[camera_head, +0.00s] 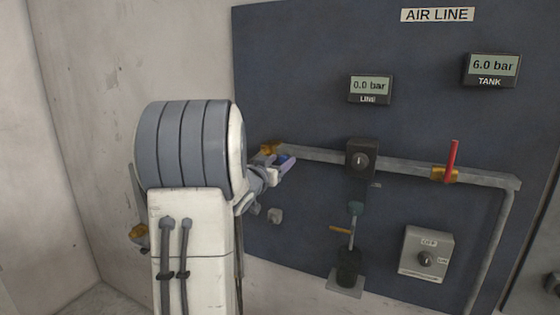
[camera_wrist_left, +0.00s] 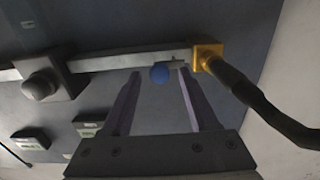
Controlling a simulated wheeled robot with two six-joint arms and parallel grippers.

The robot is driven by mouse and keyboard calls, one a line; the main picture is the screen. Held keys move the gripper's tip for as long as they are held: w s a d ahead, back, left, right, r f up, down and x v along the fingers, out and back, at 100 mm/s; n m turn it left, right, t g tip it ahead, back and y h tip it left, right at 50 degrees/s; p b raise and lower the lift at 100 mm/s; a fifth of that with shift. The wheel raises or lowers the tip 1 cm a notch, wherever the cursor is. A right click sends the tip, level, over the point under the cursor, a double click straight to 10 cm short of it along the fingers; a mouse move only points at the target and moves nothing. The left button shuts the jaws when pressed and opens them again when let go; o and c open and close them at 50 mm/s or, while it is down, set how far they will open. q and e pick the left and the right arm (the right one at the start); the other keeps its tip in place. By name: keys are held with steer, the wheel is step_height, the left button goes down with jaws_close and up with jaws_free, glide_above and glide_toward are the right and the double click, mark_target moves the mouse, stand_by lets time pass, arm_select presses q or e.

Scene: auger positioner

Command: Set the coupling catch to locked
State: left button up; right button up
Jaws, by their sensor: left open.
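A brass coupling (camera_wrist_left: 207,56) sits at the end of the grey pipe in the left wrist view, with a black hose (camera_wrist_left: 248,92) running from it. Beside it is a small catch with a round blue knob (camera_wrist_left: 159,74). In the head view the brass coupling (camera_head: 269,147) shows at the pipe's left end, partly behind my gripper. My left gripper (camera_head: 283,162) is open, its fingers pointing at the panel. In the left wrist view the blue knob appears between the two fingertips; I cannot tell whether they touch it. My right gripper is not seen.
On the dark panel are a black regulator (camera_head: 360,160), a red-handled valve (camera_head: 450,165), a LINE display (camera_head: 370,89) reading 0.0 bar, a TANK display (camera_head: 491,69) reading 6.0 bar, and a grey switch box (camera_head: 424,254). A pale wall stands at left.

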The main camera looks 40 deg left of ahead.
arm_select(q)
jaws_close()
stand_by(1.4)
